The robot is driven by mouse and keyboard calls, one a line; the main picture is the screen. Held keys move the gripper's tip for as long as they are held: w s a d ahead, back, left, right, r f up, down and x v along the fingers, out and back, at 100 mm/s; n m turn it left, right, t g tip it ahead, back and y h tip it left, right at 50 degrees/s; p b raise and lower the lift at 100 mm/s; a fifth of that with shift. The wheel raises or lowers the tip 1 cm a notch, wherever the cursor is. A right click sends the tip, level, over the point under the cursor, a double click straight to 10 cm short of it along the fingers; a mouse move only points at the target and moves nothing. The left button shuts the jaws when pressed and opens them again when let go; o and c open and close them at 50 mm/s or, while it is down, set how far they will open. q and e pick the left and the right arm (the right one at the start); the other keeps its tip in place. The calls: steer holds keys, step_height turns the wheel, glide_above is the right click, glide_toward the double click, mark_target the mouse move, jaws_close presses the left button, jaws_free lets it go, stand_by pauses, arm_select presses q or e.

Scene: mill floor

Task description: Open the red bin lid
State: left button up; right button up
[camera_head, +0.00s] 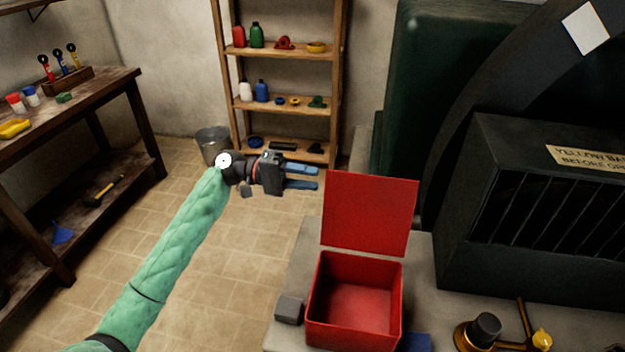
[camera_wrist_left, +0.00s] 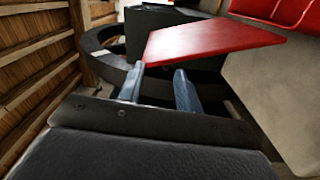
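The red bin (camera_head: 353,316) stands on a grey ledge at the lower right, and its inside shows empty. Its red lid (camera_head: 369,213) stands raised at the bin's back edge, tilted up and open. My left gripper (camera_head: 318,178) is just left of the lid's upper left corner, with its two blue fingers parted and nothing between them. In the left wrist view the lid (camera_wrist_left: 212,40) lies just beyond the fingertips (camera_wrist_left: 160,75); whether they touch it I cannot tell. My right gripper is not in view.
The ledge (camera_head: 305,250) also carries a small grey block (camera_head: 289,309) and a brass valve-like fitting (camera_head: 487,331). A dark machine with a barred guard (camera_head: 545,190) stands close on the right. Shelves (camera_head: 283,108), a bucket (camera_head: 212,143) and a workbench (camera_head: 80,100) stand behind and left. The tiled floor between is clear.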

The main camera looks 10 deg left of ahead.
arm_select(q)
steer(key=shift+a, duration=0.95)
